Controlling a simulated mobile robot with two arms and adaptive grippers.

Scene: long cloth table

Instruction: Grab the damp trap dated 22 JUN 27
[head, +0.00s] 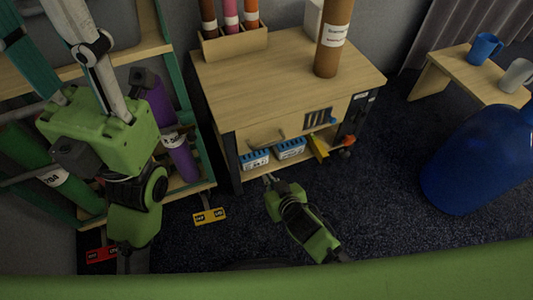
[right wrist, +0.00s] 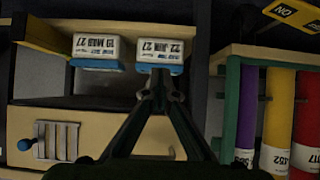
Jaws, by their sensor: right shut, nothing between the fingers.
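Two small damp traps, white with blue, sit side by side on the cart's low shelf. In the right wrist view, which shows them upside down, the trap dated 22 JUN 27 (right wrist: 162,50) is on the right. The trap dated 19 MAR 27 (right wrist: 96,50) is on the left. In the head view the 22 JUN 27 trap (head: 256,160) is the left one and the other (head: 290,148) is to its right. My right gripper (head: 268,179) is shut and empty, its tips (right wrist: 161,80) just in front of the 22 JUN 27 trap. My raised left gripper's fingertips are outside the head view.
The wooden cart (head: 277,80) has a drawer handle above the traps and a brown tube (head: 332,45) on top. A yellow object (head: 318,147) lies right of the traps. A rack with coloured rolls stands left. A blue rounded object (head: 480,160) is at right.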

